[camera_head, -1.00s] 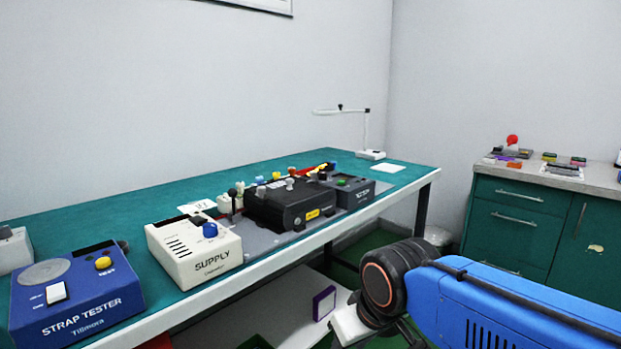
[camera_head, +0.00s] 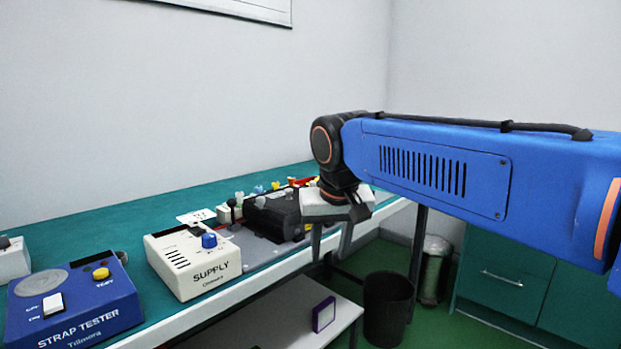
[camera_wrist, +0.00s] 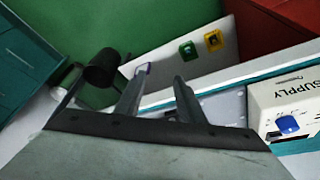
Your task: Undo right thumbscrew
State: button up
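The black unit (camera_head: 272,214) with several small knobs on top stands on the green bench, behind the white SUPPLY box (camera_head: 192,262). The right thumbscrew cannot be made out; my wrist and gripper cover the right part of the unit. My gripper (camera_head: 331,258) hangs in front of the bench edge, fingers pointing down, apart and empty. In the wrist view the two fingers of my gripper (camera_wrist: 158,88) are spread with nothing between them. The SUPPLY box also shows in the wrist view (camera_wrist: 275,95) at the right, with its blue knob.
The blue STRAP TESTER (camera_head: 75,300) stands at the front left of the bench (camera_head: 130,212). A lower shelf (camera_head: 265,325) holds a purple-framed item (camera_head: 324,314). A dark bin (camera_head: 388,308) and a grey bin (camera_head: 435,270) stand on the green floor, near green cabinets (camera_head: 500,290).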

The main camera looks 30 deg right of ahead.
jog(key=w+d+r+m+g+h, duration=0.1)
jog(key=w+r+m, duration=0.1)
jog(key=w+r, duration=0.5)
jog(key=w+d+r+m+h, duration=0.1)
jog(key=w+d+r+m, duration=0.15)
jog(key=w+r, duration=0.5)
jog(key=m+g+h, duration=0.1)
jog(key=m, duration=0.5)
send_near(312, 182)
jog(key=x, duration=0.8)
jog(key=shift+w, duration=0.1)
jog(key=shift+c, duration=0.3)
jog(key=shift+r, duration=0.1)
grip_shut()
